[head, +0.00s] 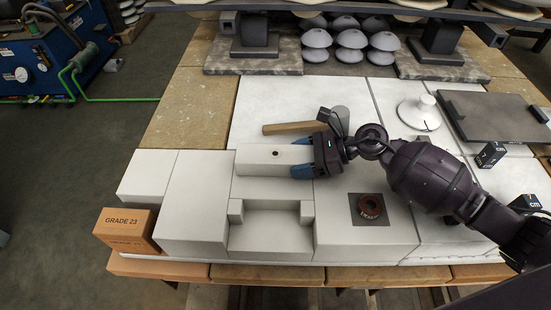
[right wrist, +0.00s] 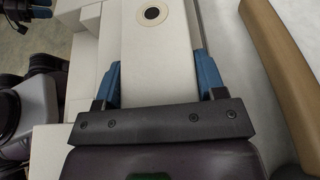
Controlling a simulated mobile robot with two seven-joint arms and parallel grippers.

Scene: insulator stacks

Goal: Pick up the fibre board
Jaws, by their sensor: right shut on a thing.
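The fibre board (head: 255,158) is a pale, thick, oblong slab with a small dark hole. In the head view it lies level over the white blocks at the middle of the bench. My right gripper (head: 290,157) is shut on its right end, with one blue finger on each long side. In the right wrist view the board (right wrist: 154,50) runs straight out between the blue fingers of the gripper (right wrist: 161,80), its hole near the top edge. I cannot tell whether the board touches the blocks under it.
A wooden handle (head: 290,128) lies just behind the board. White blocks (head: 195,205), one notched, stand in front. An orange box (head: 127,230) is front left. Grey insulator discs (head: 350,39) stand at the back.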

